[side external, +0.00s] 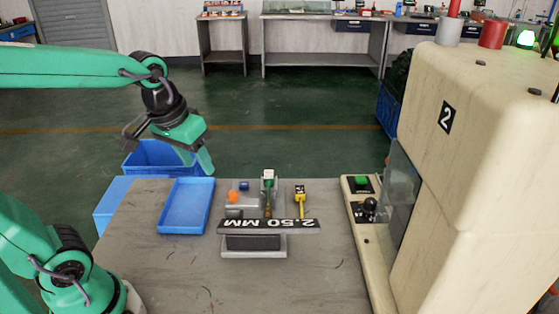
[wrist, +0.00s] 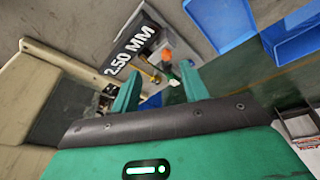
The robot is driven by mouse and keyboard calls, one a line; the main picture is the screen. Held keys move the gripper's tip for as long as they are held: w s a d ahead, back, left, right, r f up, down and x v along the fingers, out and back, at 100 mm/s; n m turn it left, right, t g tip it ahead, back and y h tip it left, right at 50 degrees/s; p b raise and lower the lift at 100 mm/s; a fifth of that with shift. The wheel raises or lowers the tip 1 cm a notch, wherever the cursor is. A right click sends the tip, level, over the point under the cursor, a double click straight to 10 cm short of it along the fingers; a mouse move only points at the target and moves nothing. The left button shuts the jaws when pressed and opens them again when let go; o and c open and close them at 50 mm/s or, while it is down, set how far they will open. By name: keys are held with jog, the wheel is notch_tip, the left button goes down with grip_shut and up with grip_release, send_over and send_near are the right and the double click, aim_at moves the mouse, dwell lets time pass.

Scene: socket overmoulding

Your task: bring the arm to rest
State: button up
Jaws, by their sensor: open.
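My gripper (side external: 192,145) hangs in the air above the back left part of the grey bench (side external: 300,285), near the blue bin in the side view. Its jaws point downward. In the wrist view the two green fingers (wrist: 160,88) stand apart with a gap between them, and nothing is held in it. Through and beyond the gap I see the tool stand with the "2.50 MM" plate, well away from the fingers. No contact with any object shows.
An empty blue tray (side external: 186,205) lies on the bench. Beside it stands the tool stand (side external: 253,245) with green-handled and yellow tools. A blue bin (side external: 150,158) stands behind. The cream machine (side external: 480,130) marked 2, with its control panel (side external: 362,200), fills the right. The front bench is clear.

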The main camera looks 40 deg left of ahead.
jog(key=shift+s+d+r+m+t, duration=0.15)
jog(key=shift+s+m+t, duration=0.25)
jog(key=shift+s, duration=0.55)
jog(key=shift+s+d+m+t, duration=0.2)
jog(key=shift+s+m+t, duration=0.2)
jog(key=shift+s, duration=0.6)
jog(key=shift+s+d+r+m+t, duration=0.15)
jog(key=shift+s+m+t, duration=0.2)
jog(key=shift+s, duration=0.6)
jog(key=shift+f, duration=0.1)
